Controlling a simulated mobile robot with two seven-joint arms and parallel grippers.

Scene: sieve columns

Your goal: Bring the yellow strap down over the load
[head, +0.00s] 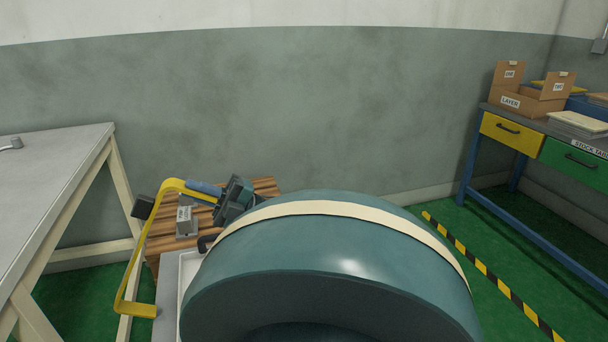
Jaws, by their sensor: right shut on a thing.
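The yellow strap (146,237) is a bent flat band at the left of the wooden stand. Its lower end lies near a pale base, and its upper part bends right to a blue grip (204,187). My right gripper (222,193) is shut on the strap's blue grip end, above the wooden top. A large teal arm part of mine fills the lower middle and hides much of the space below the gripper. I cannot make out the load. My left gripper is not in view.
A small grey labelled box (187,221) sits on the wooden stand (160,245). A dark block (143,206) shows beside the strap. A grey table (50,165) stands left. At right, a blue-legged bench (489,123) holds cardboard boxes (529,101). Green floor lies between.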

